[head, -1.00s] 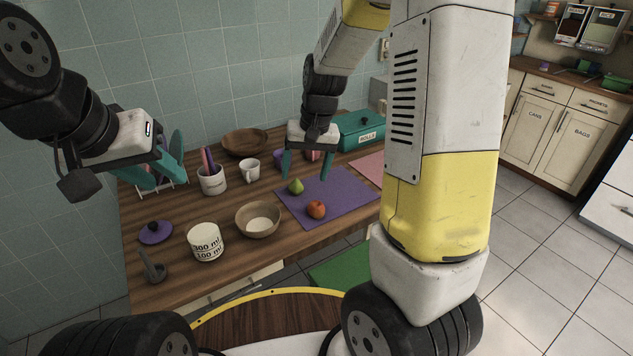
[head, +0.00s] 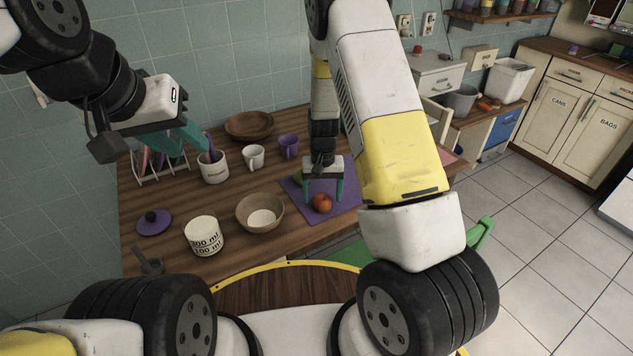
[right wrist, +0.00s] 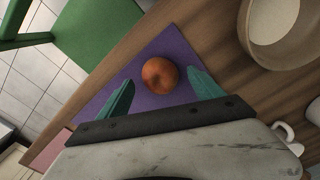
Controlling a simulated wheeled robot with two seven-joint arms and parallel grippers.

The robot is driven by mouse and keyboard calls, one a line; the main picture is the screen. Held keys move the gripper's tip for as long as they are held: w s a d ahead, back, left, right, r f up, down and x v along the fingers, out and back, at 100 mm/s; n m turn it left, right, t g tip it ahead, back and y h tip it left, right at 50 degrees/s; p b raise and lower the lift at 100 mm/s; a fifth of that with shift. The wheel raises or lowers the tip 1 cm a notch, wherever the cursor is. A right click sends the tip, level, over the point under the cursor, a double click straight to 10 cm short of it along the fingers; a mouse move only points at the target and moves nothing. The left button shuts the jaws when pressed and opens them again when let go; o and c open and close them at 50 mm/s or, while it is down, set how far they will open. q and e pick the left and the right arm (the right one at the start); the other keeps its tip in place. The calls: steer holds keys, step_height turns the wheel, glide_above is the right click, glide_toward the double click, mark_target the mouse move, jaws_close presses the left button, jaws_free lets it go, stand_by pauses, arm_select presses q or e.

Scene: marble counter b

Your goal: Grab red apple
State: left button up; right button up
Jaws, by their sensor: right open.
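The red apple (head: 322,204) sits on the purple mat (head: 346,199) on the wooden counter. It also shows in the right wrist view (right wrist: 160,75), just beyond the fingertips and between their lines. My right gripper (head: 322,198) is open above the apple, with its teal fingers on either side in the head view; in the right wrist view its fingertips (right wrist: 160,80) are apart with nothing between them but the apple ahead. I cannot tell the exact height gap. My left gripper (head: 205,142) is raised at the left, over the counter's back left; its opening is unclear.
A white mug (head: 253,158) and purple mug (head: 288,147) stand behind.

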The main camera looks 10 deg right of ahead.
steer(key=shift+f, duration=0.75)
steer(key=c, duration=1.5)
